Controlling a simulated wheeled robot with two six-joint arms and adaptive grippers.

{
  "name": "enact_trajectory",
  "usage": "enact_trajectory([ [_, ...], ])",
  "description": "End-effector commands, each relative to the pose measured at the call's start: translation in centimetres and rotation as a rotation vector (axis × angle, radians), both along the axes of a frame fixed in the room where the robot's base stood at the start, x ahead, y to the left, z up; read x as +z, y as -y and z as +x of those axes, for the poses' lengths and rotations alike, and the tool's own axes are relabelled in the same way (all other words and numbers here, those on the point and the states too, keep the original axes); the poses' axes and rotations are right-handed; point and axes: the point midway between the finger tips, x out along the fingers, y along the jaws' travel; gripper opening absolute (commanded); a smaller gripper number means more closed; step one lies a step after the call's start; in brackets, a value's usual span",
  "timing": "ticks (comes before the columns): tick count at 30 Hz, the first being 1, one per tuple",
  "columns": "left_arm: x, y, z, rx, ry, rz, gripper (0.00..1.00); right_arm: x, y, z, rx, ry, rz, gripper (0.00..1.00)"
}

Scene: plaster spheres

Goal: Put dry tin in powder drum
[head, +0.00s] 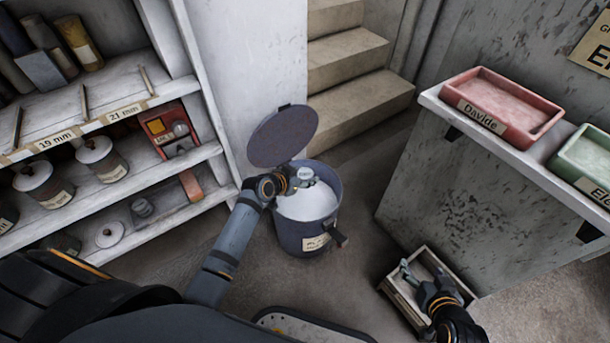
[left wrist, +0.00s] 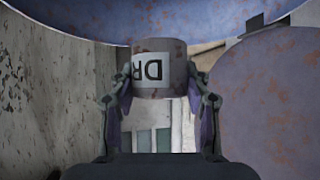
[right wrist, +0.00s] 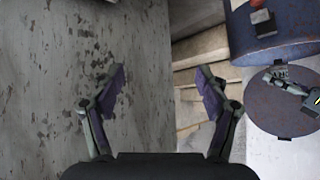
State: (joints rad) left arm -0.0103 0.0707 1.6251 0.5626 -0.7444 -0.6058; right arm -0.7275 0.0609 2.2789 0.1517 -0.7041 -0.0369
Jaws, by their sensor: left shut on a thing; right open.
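The tin (head: 305,173) is small, with rusty patches and a pale label reading "DR" in the left wrist view (left wrist: 155,70). My left gripper (head: 298,181) is shut on it and holds it over the mouth of the powder drum. The drum (head: 298,238) is blue-grey, stands on the floor and shows white powder inside. Its round lid (head: 283,135) stands open at the back. The drum also shows in the right wrist view (right wrist: 280,48). My right gripper (head: 409,273) is open and empty, over a small wooden box beside the counter.
The wooden box (head: 390,292) lies low at the counter's foot. A red tray (head: 530,105) and a green tray (head: 575,150) stand on the counter. Shelves (head: 170,157) with jars are left of the drum. Steps (head: 350,60) rise behind it.

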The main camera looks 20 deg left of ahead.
Motion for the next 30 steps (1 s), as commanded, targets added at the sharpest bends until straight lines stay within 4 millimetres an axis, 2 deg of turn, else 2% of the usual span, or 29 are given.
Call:
enact_trajectory([
  [18,-1.3,0.0,0.0,0.001,0.001,-0.001,0.14,6.9,0.5,5.3,-0.020,0.326,-0.012,0.76],
  [24,-1.5,0.0,0.0,0.001,0.001,-0.001,0.14,8.7,0.6,6.1,-0.024,0.401,-0.014,0.76],
  [30,-1.6,0.0,0.0,0.000,0.001,0.000,0.14,9.4,0.6,6.5,-0.026,0.431,-0.014,0.76],
])
